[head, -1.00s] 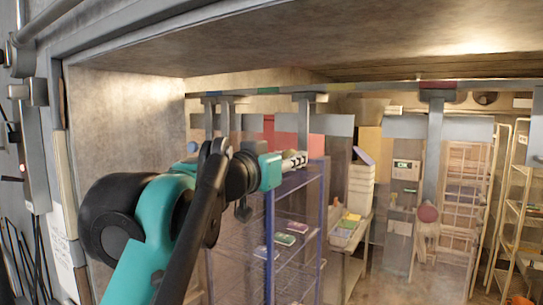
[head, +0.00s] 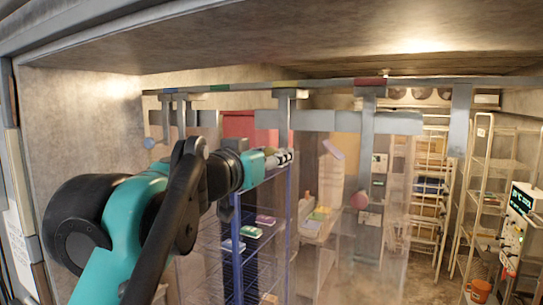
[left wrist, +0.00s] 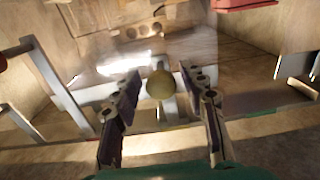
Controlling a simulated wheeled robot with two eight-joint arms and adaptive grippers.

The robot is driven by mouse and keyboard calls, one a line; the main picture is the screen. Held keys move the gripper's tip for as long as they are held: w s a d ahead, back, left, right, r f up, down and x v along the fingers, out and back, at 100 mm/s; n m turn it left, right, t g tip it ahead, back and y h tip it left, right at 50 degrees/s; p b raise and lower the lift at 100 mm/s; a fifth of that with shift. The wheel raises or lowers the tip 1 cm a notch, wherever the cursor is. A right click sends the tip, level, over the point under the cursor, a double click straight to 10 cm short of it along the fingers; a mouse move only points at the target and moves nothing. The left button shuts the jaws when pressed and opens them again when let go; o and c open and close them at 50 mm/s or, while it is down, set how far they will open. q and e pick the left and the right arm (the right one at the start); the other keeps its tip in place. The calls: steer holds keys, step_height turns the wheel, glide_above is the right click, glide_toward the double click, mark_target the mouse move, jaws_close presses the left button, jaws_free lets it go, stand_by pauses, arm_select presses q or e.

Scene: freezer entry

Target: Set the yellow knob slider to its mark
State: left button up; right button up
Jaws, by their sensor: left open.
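The yellow knob (left wrist: 160,85) shows in the left wrist view, on the end of a grey hanger. My left gripper (left wrist: 165,101) is open, with one dark finger on each side of the knob. Contact with the knob cannot be told. In the head view my left gripper (head: 287,157) is at the lower end of a grey hanger (head: 285,115), and the knob itself is hidden there. The hanger comes down from a rail (head: 325,84) with coloured patches, among them a green one (head: 221,87). My right gripper is out of view.
A hanger with a pinkish-red knob (head: 359,200) is to the right, and one with a blue knob (head: 150,143) to the left. Clear curtain strips hang below the rail. A blue wire rack (head: 240,255) and pale shelving (head: 490,180) stand behind.

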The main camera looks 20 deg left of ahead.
arm_select(q)
steer(key=s, duration=1.2)
steer(key=shift+a, duration=0.4)
